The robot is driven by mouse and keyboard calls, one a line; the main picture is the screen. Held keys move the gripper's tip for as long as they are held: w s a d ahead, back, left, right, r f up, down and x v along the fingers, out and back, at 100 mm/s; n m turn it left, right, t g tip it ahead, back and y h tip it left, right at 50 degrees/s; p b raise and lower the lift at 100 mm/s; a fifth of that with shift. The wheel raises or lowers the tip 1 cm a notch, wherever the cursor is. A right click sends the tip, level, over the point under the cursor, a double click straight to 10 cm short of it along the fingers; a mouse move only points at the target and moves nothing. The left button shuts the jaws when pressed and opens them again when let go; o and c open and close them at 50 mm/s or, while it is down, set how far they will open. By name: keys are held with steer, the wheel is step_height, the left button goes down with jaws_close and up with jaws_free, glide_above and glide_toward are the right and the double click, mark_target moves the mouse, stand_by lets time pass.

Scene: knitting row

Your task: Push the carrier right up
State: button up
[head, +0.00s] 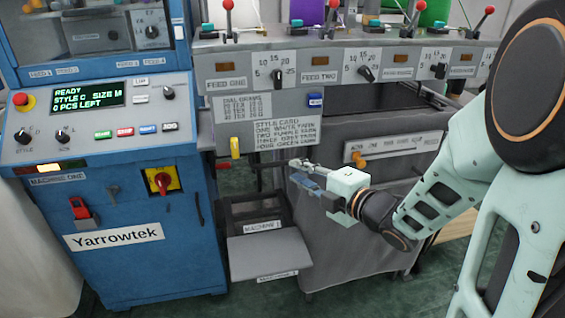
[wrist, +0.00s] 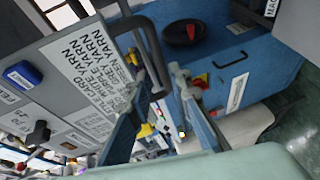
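No part is labelled as the carrier that I can read. A yellow handle (head: 235,148) hangs at the lower left edge of the grey feed panel, beside the style card (head: 285,131). An orange knob (head: 358,160) sits at the left of a slotted plate (head: 400,145) further right. My gripper (head: 297,173) is open and empty, in front of the machine below the style card, pointing left. It is right of and lower than the yellow handle, apart from it. In the wrist view a small yellow part (wrist: 145,131) shows between my fingers (wrist: 158,112).
The blue Yarrowtek cabinet (head: 150,260) stands at left, with a lit display (head: 88,97) and a red and yellow switch (head: 162,181). A grey bin with an open flap (head: 270,255) is below my gripper. Feed dials (head: 366,74) line the panel above. The green floor is clear in front.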

mark_target(283, 164)
steer(key=b+x, duration=0.1)
steer(key=x, duration=0.6)
steer(key=shift+w+a, duration=0.25)
steer(key=shift+w, duration=0.05)
steer(key=shift+c, duration=0.3)
jaws_close()
